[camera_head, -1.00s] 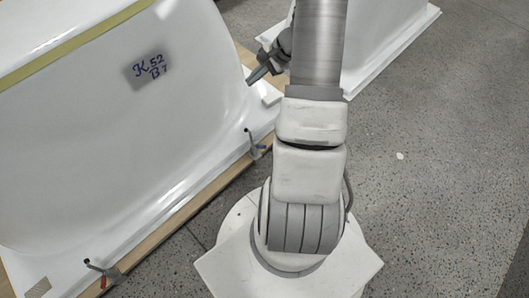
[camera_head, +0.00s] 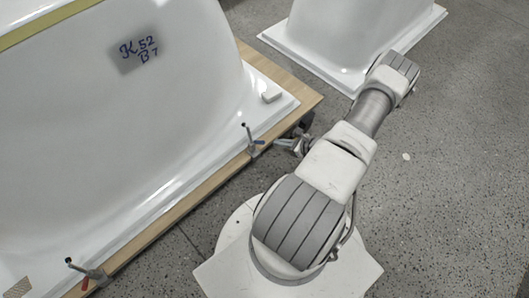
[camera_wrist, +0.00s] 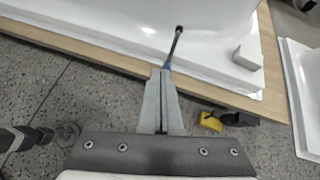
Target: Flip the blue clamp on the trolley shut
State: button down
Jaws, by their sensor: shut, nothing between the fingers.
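The blue clamp (camera_head: 248,139) sits on the near wooden edge of the trolley (camera_head: 203,191), beside the white tub shell's rim. Its dark-tipped lever stands up, tilted, with a little blue near its foot. In the wrist view the clamp's lever (camera_wrist: 175,46) rises just beyond my fingertips, with the blue partly hidden behind them. My gripper (camera_wrist: 160,73) is shut and empty, pointing at the clamp's foot. In the head view my gripper (camera_head: 279,143) is just right of the clamp; I cannot tell whether it touches.
A second clamp with red on it (camera_head: 86,270) stands farther left on the same edge. A white block (camera_head: 272,97) lies on the tub rim (camera_head: 287,103). Another white shell (camera_head: 340,30) stands behind. A yellow object (camera_wrist: 210,121) shows below the trolley edge. Grey floor is open at right.

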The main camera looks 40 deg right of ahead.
jog(key=s+a+f+m+t+h+b, duration=0.1)
jog(key=f+m, duration=0.4)
jog(key=f, duration=0.6)
jog(key=shift+s+a+m+h+b, duration=0.2)
jog(key=shift+s+m+h+b, duration=0.2)
jog(key=shift+s+h+b, duration=0.6)
jog(key=shift+s+f+p, duration=0.1)
jog(key=shift+s+p, duration=0.05)
jog(key=shift+p, duration=0.15)
jog(key=w+f+b, duration=0.2)
jog(key=w+b, duration=0.2)
jog(key=w, duration=0.7)
jog(key=shift+w, duration=0.15)
jog(key=shift+d, duration=0.15)
jog(key=shift+w+r+g, duration=0.15)
jog(key=shift+r+g, duration=0.05)
jog(key=shift+g, duration=0.1)
